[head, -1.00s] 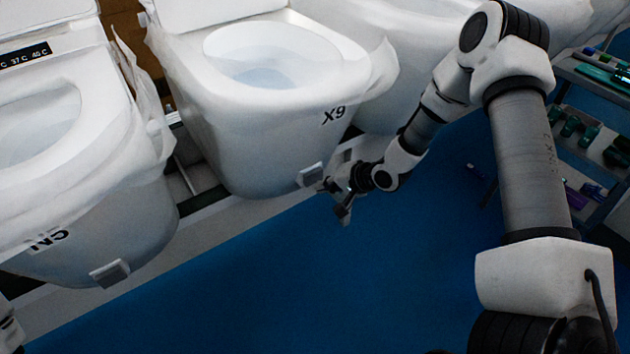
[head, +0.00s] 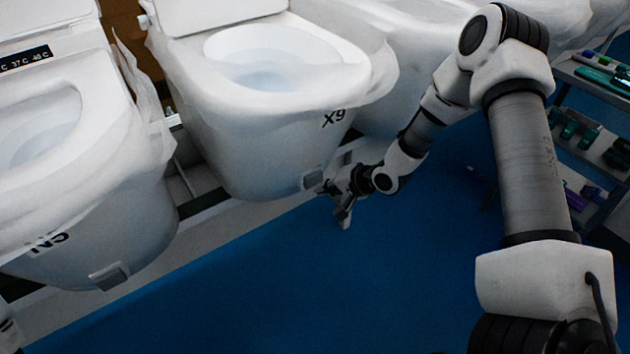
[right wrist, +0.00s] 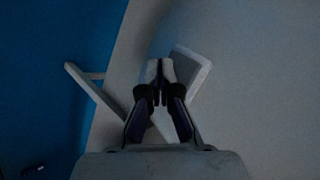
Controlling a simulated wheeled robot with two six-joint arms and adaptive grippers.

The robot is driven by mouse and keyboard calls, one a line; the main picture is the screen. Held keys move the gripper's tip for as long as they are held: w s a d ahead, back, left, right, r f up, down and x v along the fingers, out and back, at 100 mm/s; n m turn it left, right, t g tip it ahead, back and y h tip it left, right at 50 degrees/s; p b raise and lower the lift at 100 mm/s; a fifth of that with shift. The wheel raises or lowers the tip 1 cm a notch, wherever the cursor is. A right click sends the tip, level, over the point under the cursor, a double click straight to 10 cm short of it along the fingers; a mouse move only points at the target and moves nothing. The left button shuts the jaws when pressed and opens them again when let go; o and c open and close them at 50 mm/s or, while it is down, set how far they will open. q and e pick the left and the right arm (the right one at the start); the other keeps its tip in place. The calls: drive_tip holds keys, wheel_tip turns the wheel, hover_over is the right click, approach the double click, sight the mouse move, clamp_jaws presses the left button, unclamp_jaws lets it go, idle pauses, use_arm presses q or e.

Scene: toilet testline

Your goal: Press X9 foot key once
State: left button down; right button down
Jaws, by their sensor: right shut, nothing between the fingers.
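The X9 toilet (head: 255,135) stands in the middle of the head view, with its label on the upper right of its front. Its foot key (head: 311,179) is a small grey square low on the front. My right gripper (head: 326,187) is shut and empty, with its tips close at the right of the key. My left gripper is not in view.
The N5 toilet (head: 75,200) stands to the left, with its own foot key (head: 109,276). Another toilet is behind my right arm. A shelf cart (head: 590,130) stands at the right. The blue floor (head: 270,290) in front is clear.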

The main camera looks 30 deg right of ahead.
drive_tip(key=shift+w, duration=0.4)
drive_tip(key=shift+w+b, duration=0.35)
drive_tip(key=shift+w, duration=0.1)
idle(0.8)
drive_tip(key=shift+s+p, duration=0.5)
drive_tip(key=shift+s, duration=0.45)
drive_tip(key=s+p, duration=0.1)
drive_tip(key=s, duration=0.1)
drive_tip(key=s+p, duration=0.2)
drive_tip(key=shift+s+d, duration=0.2)
drive_tip(key=shift+s, duration=0.2)
